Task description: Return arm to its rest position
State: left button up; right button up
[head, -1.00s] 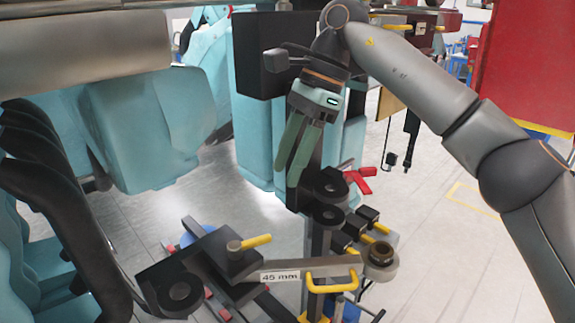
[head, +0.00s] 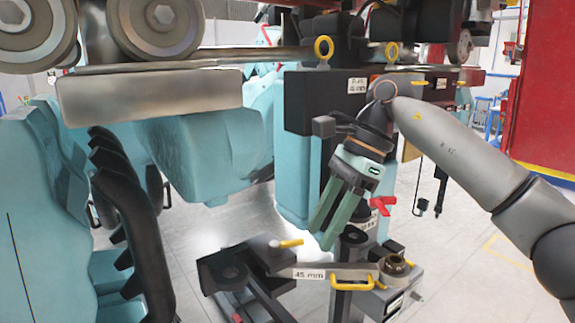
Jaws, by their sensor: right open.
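My right arm comes in from the right of the head view. Its right gripper (head: 324,233) hangs downward with green fingers apart and nothing between them. It is in front of a black block with a yellow ring and a label (head: 357,84). Below the fingertips is a dark fixture with a bar marked 45 mm (head: 340,271). In the picture the fingertips end just above that bar; whether they touch anything is hard to tell. My left gripper does not show.
Train wheels (head: 160,22) and a grey beam (head: 150,103) fill the upper left. Teal seats with black restraints (head: 130,225) stand at the left. A red clamp handle (head: 382,204) is close to the right of the gripper. A red panel (head: 550,100) stands at right; open floor lies lower right.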

jog(key=s+a+f+m+g+y, duration=0.1)
jog(key=s+a+f+m+y, duration=0.1)
jog(key=a+f+m+y, duration=0.4)
jog(key=s+a+f+m+g+y, duration=0.2)
jog(key=a+m+y, duration=0.1)
jog(key=a+y, duration=0.5)
jog(key=w+d+f+m+t+h, duration=0.1)
jog(key=d+f+m+t+h, duration=0.25)
jog(key=f+m+t, duration=0.55)
jog(key=w+d+f+m+t+h, duration=0.25)
jog(key=d+m+t, duration=0.3)
jog(key=m, duration=0.75)
jog(key=d+f+m+t+h, duration=0.2)
jog(key=d+f+m+t, duration=0.2)
jog(key=f+m+t, duration=0.5)
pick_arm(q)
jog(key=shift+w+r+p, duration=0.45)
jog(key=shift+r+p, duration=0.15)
pick_arm(e)
jog(key=s+d+f+m+g+h, duration=0.4)
jog(key=s+d+f+m+g, duration=0.1)
jog(key=s+f, duration=0.5)
jog(key=s+d+f+m+g+h, duration=0.4)
jog(key=s+d+f+m, duration=0.3)
jog(key=s+f+m, duration=0.3)
jog(key=shift+s+g+h, duration=0.2)
jog(key=shift+g+h, duration=0.15)
jog(key=shift+h, duration=0.05)
